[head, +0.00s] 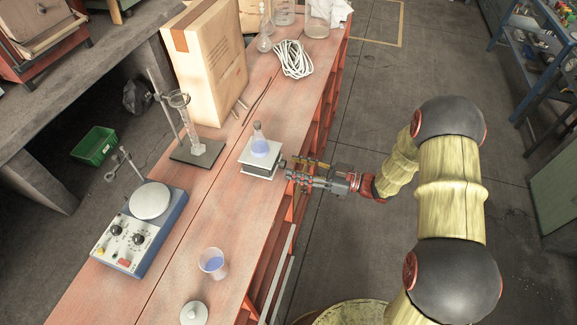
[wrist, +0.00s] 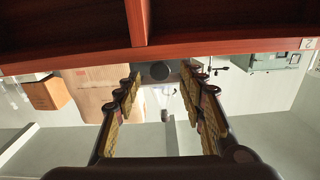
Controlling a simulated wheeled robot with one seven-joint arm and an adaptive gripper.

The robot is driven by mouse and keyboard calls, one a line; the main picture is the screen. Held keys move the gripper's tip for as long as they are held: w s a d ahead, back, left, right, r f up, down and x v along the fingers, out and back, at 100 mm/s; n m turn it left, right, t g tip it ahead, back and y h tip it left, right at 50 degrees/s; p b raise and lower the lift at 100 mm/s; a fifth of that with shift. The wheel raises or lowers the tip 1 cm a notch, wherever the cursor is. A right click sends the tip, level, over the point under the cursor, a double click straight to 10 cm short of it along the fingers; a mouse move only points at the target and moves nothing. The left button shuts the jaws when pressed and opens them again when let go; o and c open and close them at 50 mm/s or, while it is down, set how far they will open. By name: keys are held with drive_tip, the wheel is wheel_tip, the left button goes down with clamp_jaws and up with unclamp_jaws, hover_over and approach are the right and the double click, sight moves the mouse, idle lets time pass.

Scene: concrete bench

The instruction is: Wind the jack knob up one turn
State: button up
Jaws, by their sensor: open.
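The lab jack (head: 259,173) stands on the red bench near its right edge, with a light top plate. A conical flask (head: 260,142) with blue liquid stands upright on it. The jack's dark round knob (head: 283,163) sticks out toward my gripper (head: 291,171). In the wrist view the knob (wrist: 158,71) shows nearly centred between the fingertips of my gripper (wrist: 161,78), which are spread wide to either side. The gripper is open and empty. I cannot tell whether the fingertips reach around the knob or stop short of it.
A hotplate (head: 150,200), a beaker with blue liquid (head: 213,263) and a white lidded item (head: 194,313) stand nearer on the bench. A measuring cylinder stand (head: 197,152), a large cardboard box (head: 205,65) and coiled white rope (head: 293,59) lie behind. The bench edge runs beneath my gripper.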

sight(286, 164)
drive_tip(key=shift+b+x, duration=0.3)
drive_tip(key=shift+x, duration=1.3)
drive_tip(key=shift+c, duration=0.5)
clamp_jaws()
